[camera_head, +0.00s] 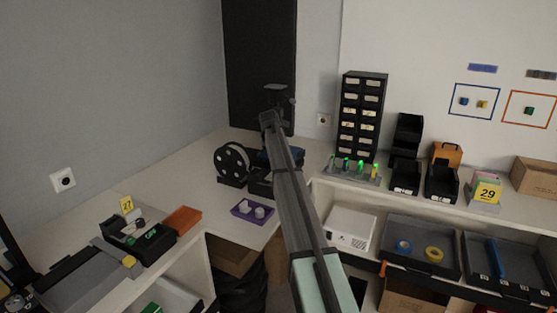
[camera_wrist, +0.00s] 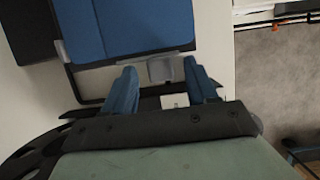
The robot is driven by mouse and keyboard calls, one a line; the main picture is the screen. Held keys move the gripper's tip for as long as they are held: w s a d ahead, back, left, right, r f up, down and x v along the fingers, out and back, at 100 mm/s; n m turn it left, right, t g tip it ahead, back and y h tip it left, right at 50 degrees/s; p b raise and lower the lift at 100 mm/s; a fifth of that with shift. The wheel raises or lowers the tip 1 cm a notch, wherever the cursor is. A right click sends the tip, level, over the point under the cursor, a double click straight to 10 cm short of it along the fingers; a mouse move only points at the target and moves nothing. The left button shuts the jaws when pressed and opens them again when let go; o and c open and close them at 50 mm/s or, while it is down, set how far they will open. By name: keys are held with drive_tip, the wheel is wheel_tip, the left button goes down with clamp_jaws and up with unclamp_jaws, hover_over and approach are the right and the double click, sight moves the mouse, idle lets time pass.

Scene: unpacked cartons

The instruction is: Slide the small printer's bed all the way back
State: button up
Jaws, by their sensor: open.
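The small printer shows in the head view as a dark base (camera_head: 260,183) with a bit of blue (camera_head: 297,155) to the right of my arm; my arm hides much of it. In the wrist view the blue bed (camera_wrist: 130,25) fills the top, with a small grey tab (camera_wrist: 160,70) at its near edge. My gripper (camera_wrist: 163,78) is open, with its blue fingers on either side of the tab. I cannot tell whether they touch it. My gripper cannot be made out in the head view.
A black spool (camera_head: 232,161) stands left of the printer; its holed rim shows in the wrist view (camera_wrist: 35,150). A purple tray (camera_head: 253,211) with pale pieces lies in front. A drawer tower (camera_head: 361,115) and a strip with green lights (camera_head: 355,172) stand to the right.

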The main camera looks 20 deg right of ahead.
drive_tip(key=shift+w+d+f, duration=0.1)
drive_tip(key=shift+f, duration=0.3)
clamp_jaws()
idle(0.4)
